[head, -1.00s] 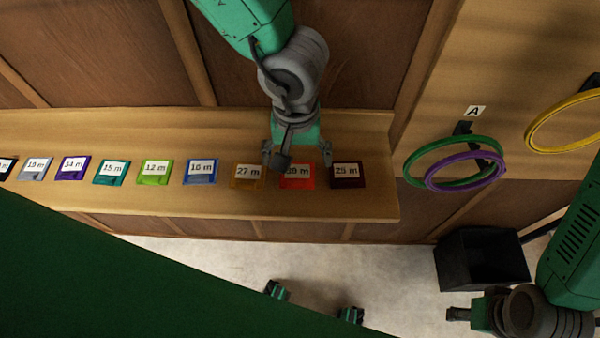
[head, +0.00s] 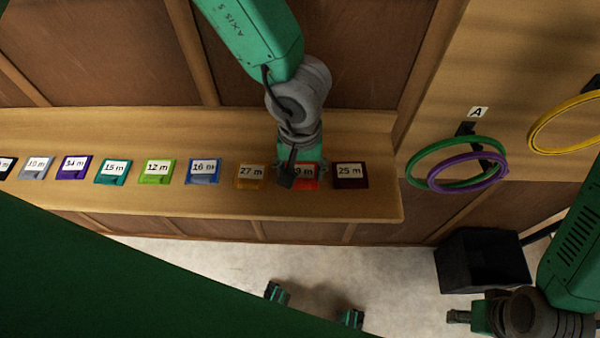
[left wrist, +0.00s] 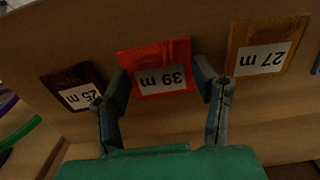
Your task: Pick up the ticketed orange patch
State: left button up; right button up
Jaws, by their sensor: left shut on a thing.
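The red-orange patch (head: 309,184) lies on the wooden shelf (head: 230,207) with a white ticket on it. In the left wrist view the patch (left wrist: 154,54) has a ticket reading 39 m. My left gripper (head: 302,169) is over it, shut on it, with one finger at each side edge in the left wrist view. In the head view the gripper hides part of the patch and ticket. The patch appears still at shelf level. My right gripper (head: 459,316) is at the lower right, away from the shelf; its jaws are too small to judge.
A brown-orange 27 m patch (head: 250,184) and a dark maroon 25 m patch (head: 351,183) lie close on either side. Several other ticketed patches continue leftward. Green (head: 420,160) and purple (head: 497,176) rings hang right of the shelf, above a black bin (head: 483,262).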

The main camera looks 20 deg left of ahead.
aim_at(301, 175)
pick_arm(q)
jog(key=shift+s+f, duration=0.1)
jog(key=shift+f, duration=0.1)
jog(key=shift+r, duration=0.15)
jog(key=r, duration=0.2)
jog(key=shift+w+r+p, duration=0.2)
jog(key=shift+r+p, duration=0.1)
grip_shut()
notch_tip(301, 175, up, 7)
jog(key=shift+p, duration=0.45)
jog(key=c, duration=0.9)
grip_release()
jog(key=shift+r, duration=0.1)
jog(key=o, duration=1.7)
